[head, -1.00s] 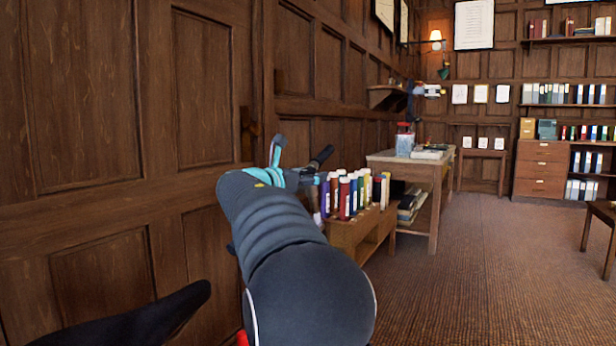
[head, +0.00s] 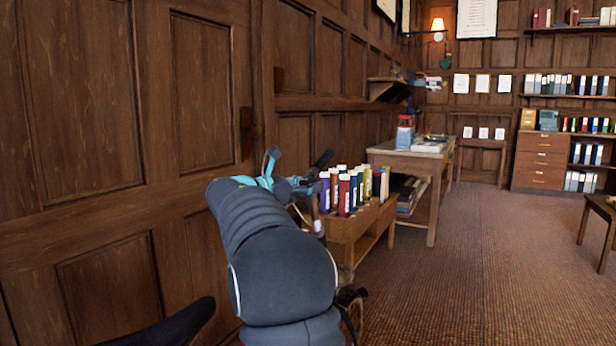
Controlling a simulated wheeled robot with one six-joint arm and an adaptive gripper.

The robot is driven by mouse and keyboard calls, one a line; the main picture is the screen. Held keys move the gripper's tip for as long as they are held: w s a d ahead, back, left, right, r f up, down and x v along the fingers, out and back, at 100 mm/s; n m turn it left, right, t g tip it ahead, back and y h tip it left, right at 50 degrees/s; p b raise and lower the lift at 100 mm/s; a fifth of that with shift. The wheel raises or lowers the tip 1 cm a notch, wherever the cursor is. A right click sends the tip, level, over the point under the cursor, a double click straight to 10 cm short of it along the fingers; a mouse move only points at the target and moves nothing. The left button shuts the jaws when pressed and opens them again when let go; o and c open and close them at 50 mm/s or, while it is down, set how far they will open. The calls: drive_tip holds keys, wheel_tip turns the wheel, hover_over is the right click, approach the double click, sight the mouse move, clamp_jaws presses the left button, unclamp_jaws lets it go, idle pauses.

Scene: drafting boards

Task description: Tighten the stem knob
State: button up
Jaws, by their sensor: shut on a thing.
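My gripper (head: 306,184) is at the end of my dark grey arm, in the middle of the head view, in front of the panelled wall. It is small and partly covered by my arm. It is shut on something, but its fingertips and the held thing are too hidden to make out. I cannot pick out the stem knob in this view.
Carpet (head: 470,260) lies free to the right.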

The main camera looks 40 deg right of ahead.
drive_tip(key=o, duration=1.2)
drive_tip(key=shift+c, duration=0.2)
drive_tip(key=a, duration=1.2)
drive_tip(key=shift+w+r, duration=0.2)
drive_tip(key=shift+w, duration=0.15)
